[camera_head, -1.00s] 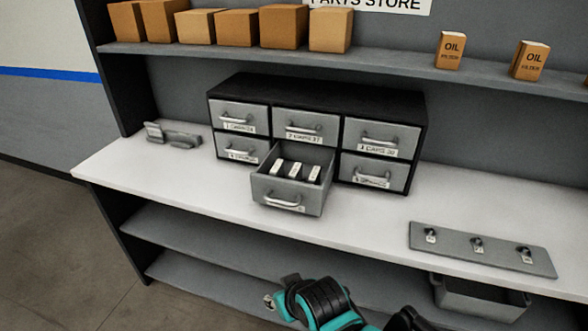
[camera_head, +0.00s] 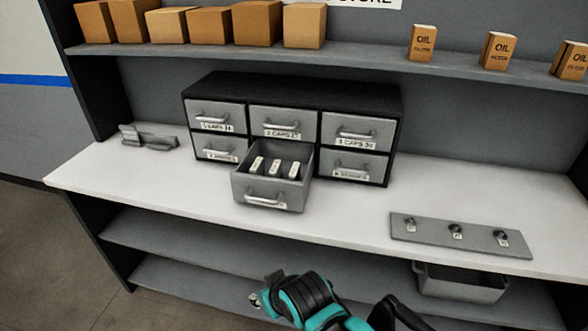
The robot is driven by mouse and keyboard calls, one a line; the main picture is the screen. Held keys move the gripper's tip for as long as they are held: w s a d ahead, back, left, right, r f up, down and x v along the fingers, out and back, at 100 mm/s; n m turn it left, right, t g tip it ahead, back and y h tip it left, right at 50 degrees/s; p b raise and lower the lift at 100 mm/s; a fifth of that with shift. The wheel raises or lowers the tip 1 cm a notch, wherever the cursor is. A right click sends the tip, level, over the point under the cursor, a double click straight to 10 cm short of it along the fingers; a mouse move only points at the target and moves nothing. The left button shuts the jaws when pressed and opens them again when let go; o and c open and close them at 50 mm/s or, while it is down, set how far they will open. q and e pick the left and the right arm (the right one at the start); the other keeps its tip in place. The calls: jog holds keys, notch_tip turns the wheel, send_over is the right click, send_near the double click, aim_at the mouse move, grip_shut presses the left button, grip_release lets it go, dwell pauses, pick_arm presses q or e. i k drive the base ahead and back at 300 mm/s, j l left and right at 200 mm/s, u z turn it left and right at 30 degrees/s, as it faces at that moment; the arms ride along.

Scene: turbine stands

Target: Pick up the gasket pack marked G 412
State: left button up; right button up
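One lower drawer (camera_head: 271,193) of the small cabinet is pulled open. Inside it stand several thin packs with white labels, a left one (camera_head: 257,165), a middle one (camera_head: 275,167) and a right one (camera_head: 293,169). Their markings are too small to read, so I cannot tell which is G 412. One of my arms, black and teal, shows at the bottom, in front of and below the counter, well away from the drawer. Its gripper's fingertips are not clearly seen, and I cannot tell which arm it is.
The drawer cabinet (camera_head: 378,100) stands on a white counter (camera_head: 180,190). A grey metal holder (camera_head: 148,138) lies left, a plate with small hooks (camera_head: 432,230) right. A grey bin (camera_head: 460,284) sits below. Cartons (camera_head: 257,22) and oil filter boxes (camera_head: 498,50) fill the upper shelf.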

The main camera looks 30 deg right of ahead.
aim_at(276, 171)
jog(key=z, duration=1.2)
